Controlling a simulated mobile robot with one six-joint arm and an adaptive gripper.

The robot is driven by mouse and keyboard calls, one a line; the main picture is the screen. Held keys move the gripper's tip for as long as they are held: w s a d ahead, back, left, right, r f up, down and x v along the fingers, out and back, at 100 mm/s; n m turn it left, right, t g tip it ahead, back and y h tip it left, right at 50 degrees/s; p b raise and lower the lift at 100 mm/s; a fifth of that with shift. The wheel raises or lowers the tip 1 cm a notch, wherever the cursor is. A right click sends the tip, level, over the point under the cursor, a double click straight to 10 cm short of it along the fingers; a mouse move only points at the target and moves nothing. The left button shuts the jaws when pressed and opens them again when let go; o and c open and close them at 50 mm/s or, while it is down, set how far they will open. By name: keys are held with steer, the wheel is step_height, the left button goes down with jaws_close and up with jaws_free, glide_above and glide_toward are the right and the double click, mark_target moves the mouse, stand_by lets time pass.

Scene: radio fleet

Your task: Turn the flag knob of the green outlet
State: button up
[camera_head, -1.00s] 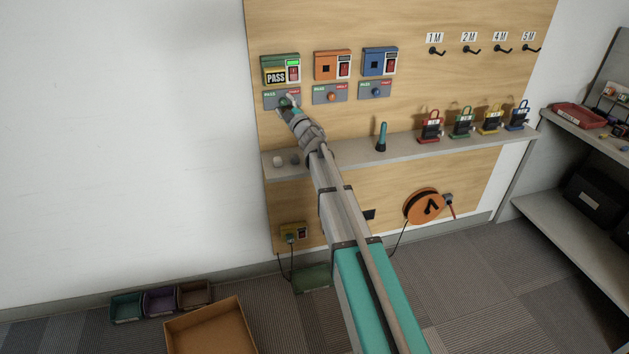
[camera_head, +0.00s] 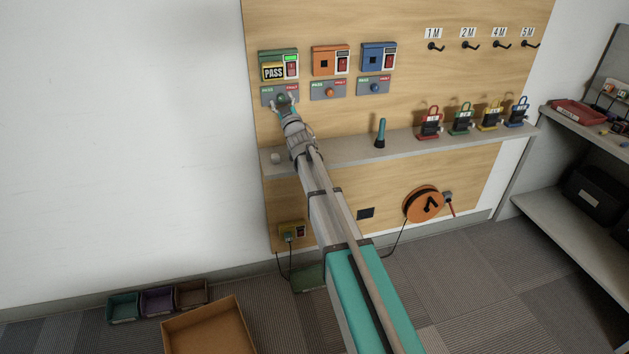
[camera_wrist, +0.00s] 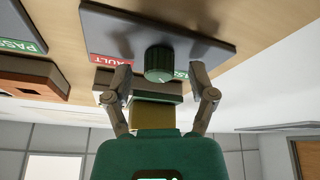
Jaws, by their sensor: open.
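The green outlet (camera_head: 278,54) is at the upper left of the wooden board, with a yellow PASS sign (camera_head: 273,72) on its front and a red switch beside it. Its flag plate (camera_head: 268,97) is the grey one just below, marked PASS and FAULT. The round, ribbed green knob (camera_wrist: 159,65) stands out from this plate in the wrist view. My gripper (camera_head: 284,105) is in front of the plate and partly hides it. In the wrist view my gripper (camera_wrist: 160,76) is open, one finger on each side of the knob, with gaps visible on both sides.
Orange (camera_head: 330,61) and blue (camera_head: 378,57) outlets with their own knobs sit close to the right. A grey shelf (camera_head: 345,152) runs below, holding a white knob-like piece (camera_head: 275,158), a teal-topped tool (camera_head: 380,134) and several padlock-like tags. Bare wall is at left.

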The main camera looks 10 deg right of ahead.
steer(key=shift+s+f+m+h, duration=0.1)
steer(key=shift+m+h, duration=0.4)
steer(key=shift+m, duration=0.7)
steer(key=s+d+f+m+g+h+p, duration=0.1)
steer(key=s+f+g+p, duration=0.2)
steer(key=s, duration=0.7)
steer(key=s+d+f+m+g+p, duration=0.1)
steer(key=s+f+g+p, duration=0.2)
steer(key=s, duration=0.7)
steer(key=s+d+f+m+g+h+p, duration=0.1)
steer(key=s+f+g+p, duration=0.3)
steer(key=s+g, duration=0.5)
steer(key=shift+s+d+m+h+p, duration=0.2)
steer(key=shift+s+m+h+p, duration=0.15)
steer(key=shift+s+p, duration=0.6)
steer(key=shift+w, duration=0.2)
steer(key=shift+r, duration=0.1)
steer(key=s+r+g+p, duration=0.2)
steer(key=s+g+p, duration=0.1)
steer(key=s, duration=0.4)
steer(key=s+a+r+g+p, duration=0.1)
steer(key=s+r+g+p, duration=0.1)
steer(key=s+g+p, duration=0.2)
steer(key=s, duration=0.3)
steer(key=shift+s+p, duration=0.3)
steer(key=shift+s, duration=0.05)
